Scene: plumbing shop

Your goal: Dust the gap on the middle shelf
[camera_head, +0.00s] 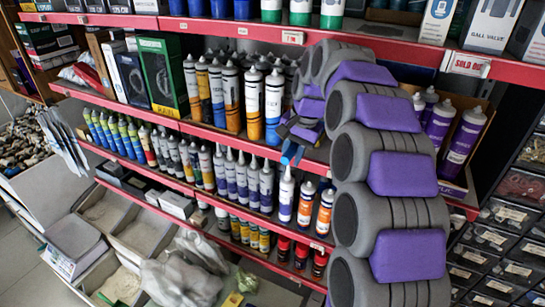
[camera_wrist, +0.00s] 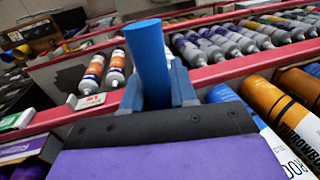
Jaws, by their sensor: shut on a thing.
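My gripper (camera_wrist: 156,88) is shut on a blue cylindrical thing (camera_wrist: 150,50), which sticks up between the fingers in the wrist view. In the head view, my gripper (camera_head: 299,130) is at the front of the shelf with orange, white and blue tubes (camera_head: 220,95). A bit of blue (camera_head: 291,153) shows below it, near that shelf's red front edge (camera_head: 205,131). My grey and purple arm hides much of this shelf between those tubes and the purple tubes (camera_head: 462,140), so a gap there is not clearly seen.
White and orange tubes (camera_head: 305,205) stand there close under my gripper. The upper shelf's red edge (camera_head: 215,29) runs above. Open bins (camera_head: 140,228) are at lower left, dark drawers (camera_head: 510,215) at right.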

